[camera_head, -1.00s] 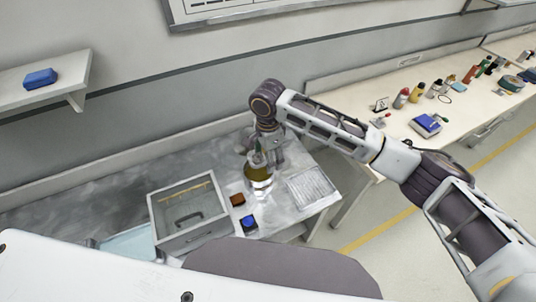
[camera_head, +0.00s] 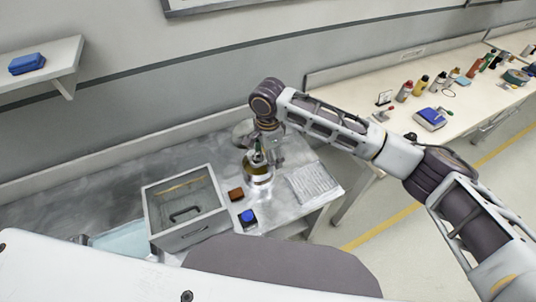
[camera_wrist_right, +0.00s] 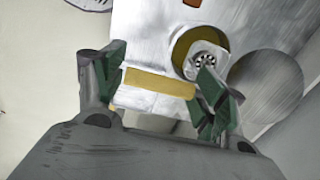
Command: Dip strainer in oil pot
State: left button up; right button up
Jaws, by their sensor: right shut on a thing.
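The oil pot (camera_head: 257,180) is a round metal pot with a yellow-brown inside. It stands on the metal counter, and in the right wrist view it is a yellow-ringed round opening (camera_wrist_right: 184,44). The strainer's perforated grey disc (camera_wrist_right: 205,62) shows over the pot's opening; how deep it sits cannot be told. My right gripper (camera_head: 264,148) is above the pot. In the wrist view its green-padded fingers (camera_wrist_right: 160,88) are on either side of a yellow bar, which looks like the strainer's handle; it is shut on it. My left gripper is out of view.
A grey open-topped box (camera_head: 186,235) stands left of the pot. A brown block (camera_head: 236,195) and a blue-topped item (camera_head: 248,217) lie between them. A round grey disc (camera_head: 242,132) lies behind the pot.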

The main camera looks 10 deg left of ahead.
jog(key=shift+f, duration=0.6)
notch_tip(320, 180, down, 11)
jog(key=shift+r, duration=0.15)
dwell(1.4)
dwell(0.8)
jog(key=shift+r+p, duration=2.85)
jog(key=shift+r, duration=3.45)
